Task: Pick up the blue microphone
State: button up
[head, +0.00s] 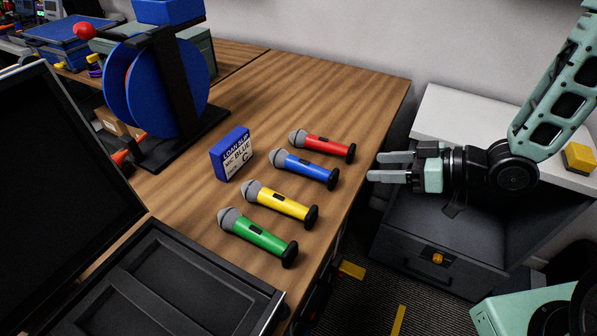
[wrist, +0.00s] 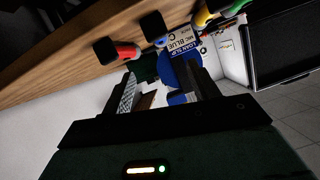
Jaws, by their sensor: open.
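The blue microphone (head: 305,169) lies on the wooden table, second from the back in a row of microphones, its grey head to the left and its black end cap to the right. In the wrist view, part of the blue microphone (wrist: 158,36) shows near the top, end cap foremost. My gripper (head: 389,168) is open and empty, off the table's right edge and to the right of the microphones, with its fingers pointing left. In the wrist view my gripper (wrist: 160,85) has its two fingers apart with nothing between them.
Red (head: 322,146), yellow (head: 281,203) and green (head: 259,237) microphones lie beside the blue one. A blue box (head: 232,153) labelled "LOAN SLIP MIC: BLUE C" stands behind their heads. An open black case (head: 165,285) is at front left, a blue cable reel (head: 165,85) at back left. A drawer cabinet (head: 430,255) stands below my gripper.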

aim_at(326, 169)
jog(key=x, duration=0.9)
jog(key=shift+a+f, duration=0.15)
jog(key=shift+a, duration=0.05)
jog(key=shift+f+p+x, duration=0.15)
jog(key=shift+x, duration=1.45)
jog(key=shift+f+p+x, duration=0.15)
jog(key=shift+x, duration=1.45)
jog(key=shift+d, duration=0.15)
jog(key=c, duration=1.1)
